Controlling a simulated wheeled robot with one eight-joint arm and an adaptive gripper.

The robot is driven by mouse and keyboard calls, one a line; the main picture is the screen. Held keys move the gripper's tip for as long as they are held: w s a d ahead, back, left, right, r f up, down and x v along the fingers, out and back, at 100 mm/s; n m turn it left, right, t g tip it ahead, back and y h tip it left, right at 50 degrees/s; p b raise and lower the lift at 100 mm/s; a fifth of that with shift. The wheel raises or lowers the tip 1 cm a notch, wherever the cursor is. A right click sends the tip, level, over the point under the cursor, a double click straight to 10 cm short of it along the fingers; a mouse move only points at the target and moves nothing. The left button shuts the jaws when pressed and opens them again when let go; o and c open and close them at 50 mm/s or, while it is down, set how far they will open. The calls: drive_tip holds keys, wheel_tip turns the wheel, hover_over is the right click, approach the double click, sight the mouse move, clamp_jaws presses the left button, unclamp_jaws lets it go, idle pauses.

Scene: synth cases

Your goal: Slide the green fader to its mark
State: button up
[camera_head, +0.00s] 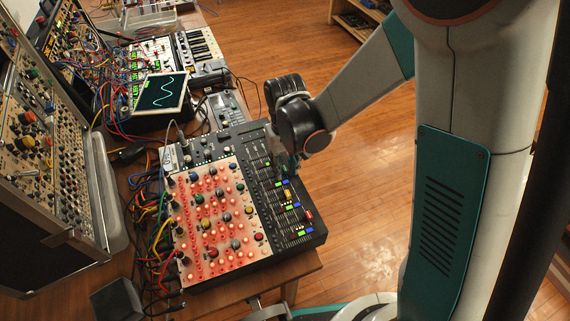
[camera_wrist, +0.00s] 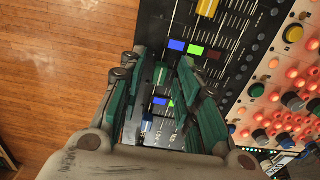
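In the wrist view, the green fader (camera_wrist: 161,75) is a small dark green cap on a slot of the black fader panel (camera_wrist: 238,22). My gripper (camera_wrist: 161,66) has one teal finger on each side of the cap. Dark gaps show between cap and fingers, so it looks open around the cap; fingertip depth is hard to judge. A bright green mark (camera_wrist: 196,51) lies on the panel between a blue mark and a dark red one. In the head view, my gripper (camera_head: 287,160) is over the panel and hides the green fader.
A red fader (camera_head: 308,215) shows at the panel's lower right. The lit orange knob panel (camera_head: 217,222) adjoins. A tablet (camera_head: 161,93), cables and synth cases fill the table's left side.

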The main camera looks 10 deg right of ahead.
clamp_jaws()
drive_tip(key=shift+s+a, duration=0.2)
drive_tip(key=shift+a, duration=0.45)
drive_tip(key=shift+s+a, duration=0.15)
drive_tip(key=shift+a, duration=0.45)
drive_tip(key=shift+o, duration=1)
unclamp_jaws()
wheel_tip(320, 180, up, 8)
drive_tip(key=shift+f, duration=0.2)
drive_tip(key=shift+w, duration=0.1)
